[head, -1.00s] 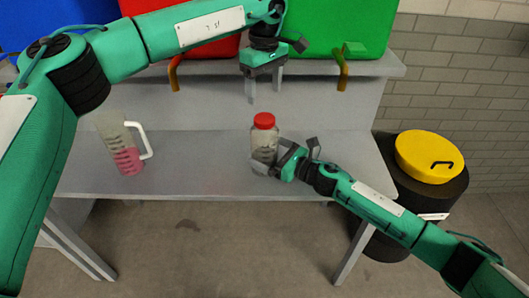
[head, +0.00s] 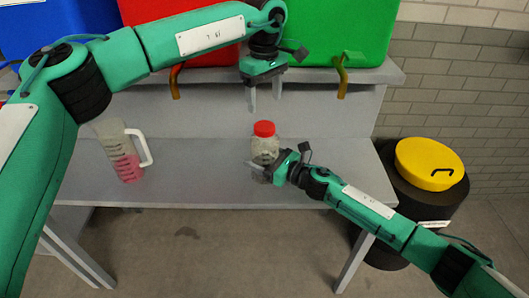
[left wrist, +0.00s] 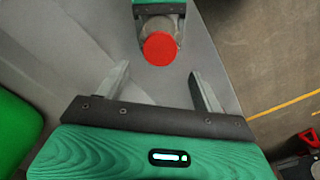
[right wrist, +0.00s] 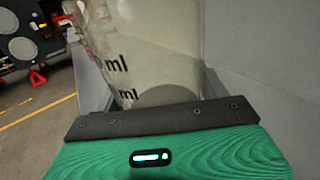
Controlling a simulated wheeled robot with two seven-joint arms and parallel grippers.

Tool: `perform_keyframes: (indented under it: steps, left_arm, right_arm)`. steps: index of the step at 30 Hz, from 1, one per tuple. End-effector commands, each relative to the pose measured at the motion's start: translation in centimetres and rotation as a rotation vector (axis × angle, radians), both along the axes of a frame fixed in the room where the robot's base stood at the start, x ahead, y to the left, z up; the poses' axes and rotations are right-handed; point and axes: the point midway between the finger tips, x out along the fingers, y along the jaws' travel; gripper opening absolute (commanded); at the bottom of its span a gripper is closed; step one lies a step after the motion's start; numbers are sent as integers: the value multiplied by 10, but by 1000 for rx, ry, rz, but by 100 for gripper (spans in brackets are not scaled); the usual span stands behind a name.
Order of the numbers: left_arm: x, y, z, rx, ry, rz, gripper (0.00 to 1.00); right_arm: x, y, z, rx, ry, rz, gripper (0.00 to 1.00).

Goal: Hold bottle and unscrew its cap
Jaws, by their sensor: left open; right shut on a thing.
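The bottle (head: 265,148) is clear with a red cap (head: 264,128) and stands upright at the bench. My right gripper (head: 262,168) is shut on its lower part, coming in from the right. In the right wrist view the bottle (right wrist: 150,45) fills the space above the gripper, with "ml" markings showing; the fingers are mostly hidden. My left gripper (head: 265,98) is open and empty, pointing down above the cap with a gap between. In the left wrist view the cap (left wrist: 160,49) lies beyond the open fingers (left wrist: 160,88), above their middle.
A clear jug (head: 122,155) with pink liquid and a white handle stands at the left of the grey bench (head: 200,185). Red and green (head: 335,35) containers with taps sit on the shelf above. A black drum with a yellow lid (head: 430,163) stands at the right.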

Motion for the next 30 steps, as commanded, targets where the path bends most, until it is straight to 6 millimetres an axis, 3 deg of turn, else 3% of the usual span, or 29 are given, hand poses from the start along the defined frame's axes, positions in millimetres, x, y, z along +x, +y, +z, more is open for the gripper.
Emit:
perform_keyframes:
  steps: [5, 18, 25, 30]
  left_arm:
    - [-1, -1, -1, -1, 1, -117, 68]
    - [0, -1, 0, -1, 1, -678, 68]
    - [0, 0, -5, 0, 2, -778, 68]
    - [0, 0, -27, -1, 3, -781, 68]
  right_arm:
    - [0, 0, 0, 0, 0, 0, 10]
    - [0, 0, 0, 0, 0, 0, 10]
    - [0, 0, 0, 0, 0, 0, 10]
    - [0, 0, 0, 0, 0, 0, 10]
